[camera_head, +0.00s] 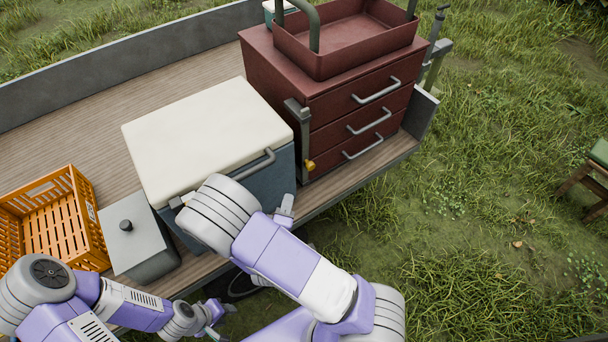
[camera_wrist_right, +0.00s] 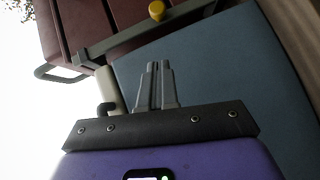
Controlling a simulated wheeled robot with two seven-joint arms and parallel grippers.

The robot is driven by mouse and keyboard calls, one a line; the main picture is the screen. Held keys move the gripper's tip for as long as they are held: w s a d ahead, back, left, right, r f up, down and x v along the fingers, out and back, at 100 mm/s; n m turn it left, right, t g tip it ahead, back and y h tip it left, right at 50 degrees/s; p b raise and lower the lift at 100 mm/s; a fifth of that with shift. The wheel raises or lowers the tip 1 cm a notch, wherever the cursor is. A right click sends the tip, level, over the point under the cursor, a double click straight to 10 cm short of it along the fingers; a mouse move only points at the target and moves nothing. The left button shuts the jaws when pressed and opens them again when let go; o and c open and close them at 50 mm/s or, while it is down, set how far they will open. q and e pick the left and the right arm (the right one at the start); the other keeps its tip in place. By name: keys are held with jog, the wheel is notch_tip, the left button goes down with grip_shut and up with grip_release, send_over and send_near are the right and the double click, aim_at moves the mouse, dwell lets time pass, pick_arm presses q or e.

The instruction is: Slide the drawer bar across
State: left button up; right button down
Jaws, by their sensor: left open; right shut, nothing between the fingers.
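The red drawer chest (camera_head: 345,110) stands on the cart bed with its several drawers closed. A grey bar with a yellow knob (camera_head: 309,165) stands upright at its left front corner. In the right wrist view this bar (camera_wrist_right: 120,39) runs slanted across the chest's edge, with the yellow knob (camera_wrist_right: 157,10) on it. My right gripper (camera_head: 286,203) is shut and empty, below and left of the knob, by the cooler's front corner. Its fingers (camera_wrist_right: 158,66) point toward the bar and appear apart from it. My left gripper (camera_head: 214,312) is open and empty, low beside the cart.
A blue cooler with a cream lid (camera_head: 205,130) stands left of the chest; its side (camera_wrist_right: 215,75) is close to my right fingers. A red tray (camera_head: 345,62) sits on the chest. A grey box (camera_head: 140,235) and an orange crate (camera_head: 95,215) are at left.

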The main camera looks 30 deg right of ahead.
jog(key=b, duration=0.2)
send_near(306, 166)
jog(key=w, duration=0.4)
pick_arm(q)
notch_tip(306, 166, down, 3)
jog(key=shift+r, duration=0.2)
pick_arm(e)
jog(key=d, duration=0.1)
jog(key=d+f, duration=0.1)
jog(key=d, duration=0.1)
jog(key=shift+w+d, duration=0.2)
jog(key=shift+d, duration=0.1)
